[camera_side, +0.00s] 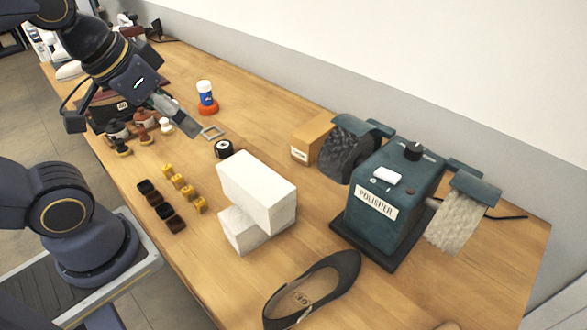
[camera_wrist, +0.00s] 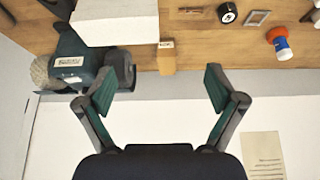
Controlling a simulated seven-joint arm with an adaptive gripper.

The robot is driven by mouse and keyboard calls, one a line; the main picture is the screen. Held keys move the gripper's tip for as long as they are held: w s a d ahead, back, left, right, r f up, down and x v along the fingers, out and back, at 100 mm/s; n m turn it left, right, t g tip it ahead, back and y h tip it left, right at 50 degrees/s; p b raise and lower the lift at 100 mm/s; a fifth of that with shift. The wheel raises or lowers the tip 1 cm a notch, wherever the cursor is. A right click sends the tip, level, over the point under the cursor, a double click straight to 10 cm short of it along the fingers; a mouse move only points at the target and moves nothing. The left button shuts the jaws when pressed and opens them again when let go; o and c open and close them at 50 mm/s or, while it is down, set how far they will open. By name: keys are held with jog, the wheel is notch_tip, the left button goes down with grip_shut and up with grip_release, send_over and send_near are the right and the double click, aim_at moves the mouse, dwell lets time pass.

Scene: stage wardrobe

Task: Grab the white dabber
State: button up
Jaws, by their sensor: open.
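The white dabber (camera_side: 166,126) stands on the wooden table among a row of darker dabbers, in the side view. It appears just left of and below my gripper's fingers (camera_side: 178,116), which point down and to the right. I cannot tell the exact gap between them. In the wrist view my gripper (camera_wrist: 159,90) is open, with its green-padded fingers wide apart and nothing between them. The white dabber does not show in the wrist view.
Brown dabbers (camera_side: 144,134) stand left of the white one. White blocks (camera_side: 260,190) and a polisher (camera_side: 390,200) stand farther right.

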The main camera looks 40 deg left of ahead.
jog(key=shift+c, duration=1)
